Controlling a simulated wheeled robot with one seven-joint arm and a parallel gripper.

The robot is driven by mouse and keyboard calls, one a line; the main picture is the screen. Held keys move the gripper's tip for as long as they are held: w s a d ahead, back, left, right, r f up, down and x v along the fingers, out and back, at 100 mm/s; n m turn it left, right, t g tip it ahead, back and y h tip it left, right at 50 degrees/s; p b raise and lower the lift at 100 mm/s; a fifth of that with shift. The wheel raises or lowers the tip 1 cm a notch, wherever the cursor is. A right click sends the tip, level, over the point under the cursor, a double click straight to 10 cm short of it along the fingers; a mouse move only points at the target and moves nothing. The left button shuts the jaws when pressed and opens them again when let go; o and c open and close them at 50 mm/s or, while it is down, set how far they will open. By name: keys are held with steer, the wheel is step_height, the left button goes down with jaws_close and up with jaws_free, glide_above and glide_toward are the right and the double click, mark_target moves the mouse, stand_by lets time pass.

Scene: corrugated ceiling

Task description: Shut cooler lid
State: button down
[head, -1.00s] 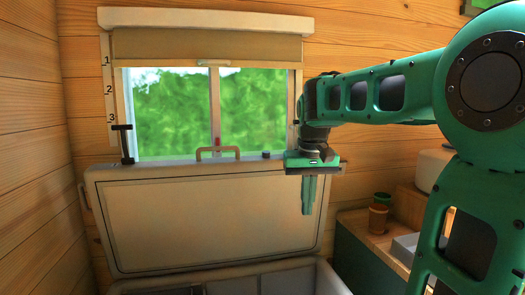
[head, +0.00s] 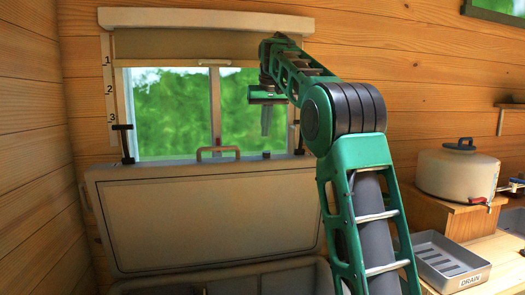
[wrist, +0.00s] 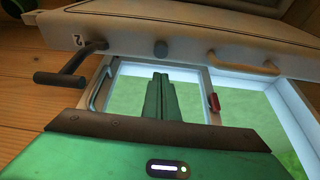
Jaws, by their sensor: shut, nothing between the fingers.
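The cooler lid (head: 205,222) stands raised and upright in the head view, its inner panel facing me, below the window. A tan handle (head: 218,152) sits on its top edge and also shows in the wrist view (wrist: 243,62). The open cooler body (head: 228,279) shows below the lid, partly cut off by the frame. My gripper (head: 266,133) points down in front of the window, above the lid's top edge and right of the handle. Its green fingers (wrist: 160,84) are shut together and empty. Nothing shows it touching the lid.
The window (head: 178,112) with a blind (head: 160,45) is behind the lid. A black latch-like bracket (head: 125,144) stands at the lid's left. A counter at right holds a cream container (head: 455,174) and a grey drain tray (head: 447,258).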

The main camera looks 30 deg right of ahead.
steer(key=w+r, duration=0.2)
steer(key=w, duration=0.2)
steer(key=shift+t, duration=0.3)
steer(key=shift+w+d+f, duration=0.1)
steer(key=shift+w+f, duration=0.05)
steer(key=shift+f, duration=4.5)
